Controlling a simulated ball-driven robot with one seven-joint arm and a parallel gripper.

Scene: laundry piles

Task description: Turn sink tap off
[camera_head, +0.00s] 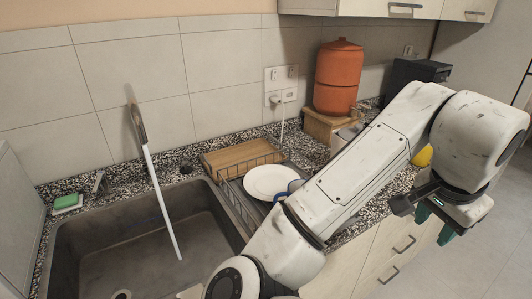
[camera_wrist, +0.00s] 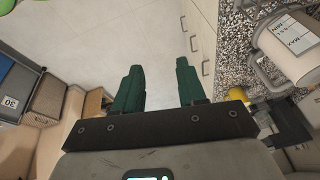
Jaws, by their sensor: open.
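The sink (camera_head: 68,238) is a dark basin at lower left in the head view. Above it a slim brownish tap spout (camera_head: 138,122) stands out against the tiles. A straight whitish stream (camera_head: 163,205), which looks like running water, drops from it into the basin. A small metal piece (camera_head: 99,183) on the counter behind the sink may be the tap's handle; I cannot tell. My gripper (camera_head: 434,224) is at the right, far from the tap, over the floor side of the counter. In the wrist view its two green fingers (camera_wrist: 159,82) are apart with only floor between them.
A dish rack with a white plate (camera_head: 270,182) and wooden board (camera_head: 240,158) stands right of the sink. A green sponge (camera_head: 66,201) lies at left. An orange container (camera_head: 338,78) stands behind my arm. The wrist view shows a marked jug (camera_wrist: 292,45), drawers (camera_wrist: 205,40) and crates (camera_wrist: 45,97).

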